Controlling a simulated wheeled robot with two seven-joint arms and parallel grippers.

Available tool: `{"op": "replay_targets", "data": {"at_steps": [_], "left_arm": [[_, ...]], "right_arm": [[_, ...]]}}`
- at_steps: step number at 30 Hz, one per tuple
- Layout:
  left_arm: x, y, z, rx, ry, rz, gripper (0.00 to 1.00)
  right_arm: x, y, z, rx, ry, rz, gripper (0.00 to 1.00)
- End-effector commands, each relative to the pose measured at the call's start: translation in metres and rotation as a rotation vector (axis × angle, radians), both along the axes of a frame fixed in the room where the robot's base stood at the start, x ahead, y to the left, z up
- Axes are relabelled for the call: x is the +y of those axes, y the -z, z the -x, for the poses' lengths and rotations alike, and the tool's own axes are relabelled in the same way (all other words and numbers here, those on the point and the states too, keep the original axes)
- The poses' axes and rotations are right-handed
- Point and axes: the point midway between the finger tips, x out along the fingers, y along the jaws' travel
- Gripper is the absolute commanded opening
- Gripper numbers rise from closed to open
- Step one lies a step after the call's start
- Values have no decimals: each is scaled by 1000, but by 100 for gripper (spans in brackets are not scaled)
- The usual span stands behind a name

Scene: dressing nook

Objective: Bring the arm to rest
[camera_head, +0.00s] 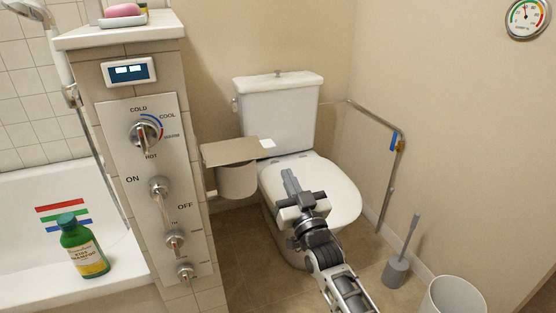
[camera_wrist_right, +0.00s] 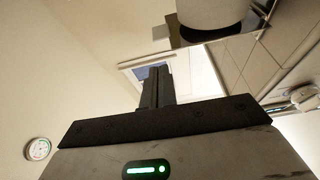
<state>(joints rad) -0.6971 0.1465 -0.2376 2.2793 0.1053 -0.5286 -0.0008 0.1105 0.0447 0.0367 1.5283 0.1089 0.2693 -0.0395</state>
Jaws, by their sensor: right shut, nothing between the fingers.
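My right gripper (camera_head: 291,183) is in front of the white toilet (camera_head: 330,190) in the head view, over its closed lid. Its fingers are together with nothing between them. In the right wrist view the shut fingers of the right gripper (camera_wrist_right: 156,88) point toward a pale bright opening or panel and the ceiling area. The right arm comes in from the bottom of the head view. I do not see my left gripper.
A tiled pillar with a shower control panel (camera_head: 122,170) stands at left. A paper holder (camera_head: 230,153) juts out beside the toilet. A grab rail (camera_head: 376,121), toilet brush (camera_head: 397,270) and bin (camera_head: 453,297) are at right. A green shampoo bottle (camera_head: 82,248) stands on the tub edge.

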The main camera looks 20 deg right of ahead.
Motion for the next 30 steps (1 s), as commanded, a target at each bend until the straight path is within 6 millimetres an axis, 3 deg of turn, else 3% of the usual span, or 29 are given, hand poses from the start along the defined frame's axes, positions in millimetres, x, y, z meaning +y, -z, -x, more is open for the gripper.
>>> {"op": "replay_targets", "data": {"at_steps": [5,8,11,18,21,25,30], "left_arm": [[1,-5,0,-8,-3,0,68],[2,-16,0,-6,-5,-3,68],[4,-34,0,-1,-7,-11,68],[13,-59,0,32,-20,-47,68],[14,-65,1,39,-24,-52,68],[15,-67,2,44,-26,-56,68],[15,-66,2,45,-26,-56,68]], "right_arm": [[2,1,3,5,-3,1,0],[10,7,16,68,-25,9,0],[30,22,51,220,-80,24,0],[92,53,185,687,-246,34,0],[108,55,229,819,-294,28,0],[119,56,261,911,-326,23,0],[120,57,266,927,-331,21,0]]}}
